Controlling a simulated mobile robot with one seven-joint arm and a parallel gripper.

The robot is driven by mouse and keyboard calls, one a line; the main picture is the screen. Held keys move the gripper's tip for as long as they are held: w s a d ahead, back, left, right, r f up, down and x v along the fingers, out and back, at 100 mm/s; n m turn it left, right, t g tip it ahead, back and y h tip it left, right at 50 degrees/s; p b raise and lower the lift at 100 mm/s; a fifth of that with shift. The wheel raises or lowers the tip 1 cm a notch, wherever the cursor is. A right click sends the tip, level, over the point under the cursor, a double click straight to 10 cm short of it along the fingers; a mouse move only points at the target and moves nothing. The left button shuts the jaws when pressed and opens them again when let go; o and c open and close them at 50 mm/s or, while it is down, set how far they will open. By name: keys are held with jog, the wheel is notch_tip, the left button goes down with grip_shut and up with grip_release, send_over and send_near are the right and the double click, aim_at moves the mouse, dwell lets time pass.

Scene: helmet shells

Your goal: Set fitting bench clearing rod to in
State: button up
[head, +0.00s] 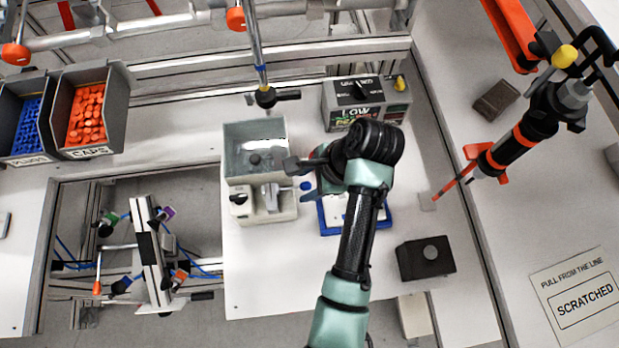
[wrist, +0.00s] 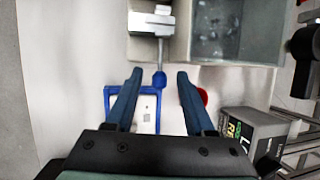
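The fitting bench unit (head: 262,200) is a pale block with a grey open bin (head: 255,150) behind it. A rod with a blue knob (head: 306,185), which looks like the clearing rod, sticks out from the unit's right side. In the wrist view the blue knob (wrist: 159,79) hangs on a short grey stem from the pale unit (wrist: 150,22). My gripper (wrist: 158,75) is open, with one finger on each side of the knob and a gap to both. Whether the knob lies fully between the fingertips in depth, I cannot tell.
A blue-framed tray (head: 330,225) lies under my arm. A grey labelled box (head: 365,103) stands behind, and a black block (head: 425,258) at front right. An upright tool (head: 262,60) hangs above the bin. The white bench front left is clear.

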jog(key=shift+d, duration=0.15)
jog(key=shift+d+r, duration=0.25)
jog(key=shift+r, duration=0.3)
jog(key=p+v, duration=0.7)
jog(key=v, duration=0.4)
jog(key=shift+d+r, duration=0.15)
jog(key=shift+r, duration=0.2)
jog(key=shift+s, duration=0.1)
